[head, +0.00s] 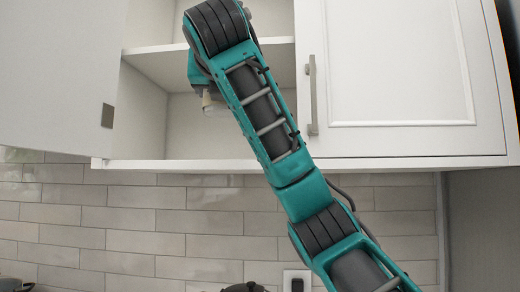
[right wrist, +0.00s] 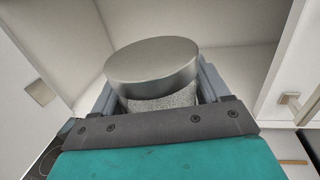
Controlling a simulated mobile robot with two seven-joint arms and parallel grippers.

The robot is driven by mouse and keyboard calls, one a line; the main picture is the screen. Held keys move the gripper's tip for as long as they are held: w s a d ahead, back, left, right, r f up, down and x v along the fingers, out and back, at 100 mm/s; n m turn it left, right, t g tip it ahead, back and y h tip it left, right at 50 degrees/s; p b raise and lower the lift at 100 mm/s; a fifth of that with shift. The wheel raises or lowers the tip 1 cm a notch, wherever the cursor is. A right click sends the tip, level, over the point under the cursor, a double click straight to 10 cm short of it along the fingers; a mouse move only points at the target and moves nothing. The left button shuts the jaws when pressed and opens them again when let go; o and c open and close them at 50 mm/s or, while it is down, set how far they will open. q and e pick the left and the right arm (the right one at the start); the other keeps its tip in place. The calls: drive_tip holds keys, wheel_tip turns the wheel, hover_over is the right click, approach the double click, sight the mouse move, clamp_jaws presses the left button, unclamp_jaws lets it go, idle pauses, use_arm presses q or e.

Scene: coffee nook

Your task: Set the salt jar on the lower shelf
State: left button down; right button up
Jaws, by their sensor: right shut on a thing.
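The salt jar (right wrist: 153,68) has a brushed metal lid and a grainy pale body, seen close up in the right wrist view. My right gripper (right wrist: 160,97) is shut on it, with one finger on each side below the lid. In the head view, my right gripper (head: 208,103) is inside the open cabinet, in front of the lower compartment. There the jar is mostly hidden by my arm. The lower shelf (head: 135,164) is the cabinet's bottom board, and its bare left part shows. I cannot tell whether the jar touches it. My left gripper is not in view.
The middle shelf (head: 150,49) runs above the lower compartment. The left cabinet door (head: 55,75) stands open; the right door (head: 395,65), with a bar handle (head: 312,95), is closed. Dark objects (head: 245,287) show at the bottom edge, below the tiled wall.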

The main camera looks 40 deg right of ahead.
drive_tip(key=s+d+p+x, duration=0.2)
drive_tip(key=d+p+x, duration=0.1)
drive_tip(key=x, duration=1.3)
wheel_tip(320, 180, down, 7)
drive_tip(key=shift+a+r, duration=0.1)
drive_tip(key=shift+r, duration=0.1)
drive_tip(key=shift+w+f, duration=0.2)
drive_tip(key=shift+f, duration=0.1)
drive_tip(key=o, duration=1.4)
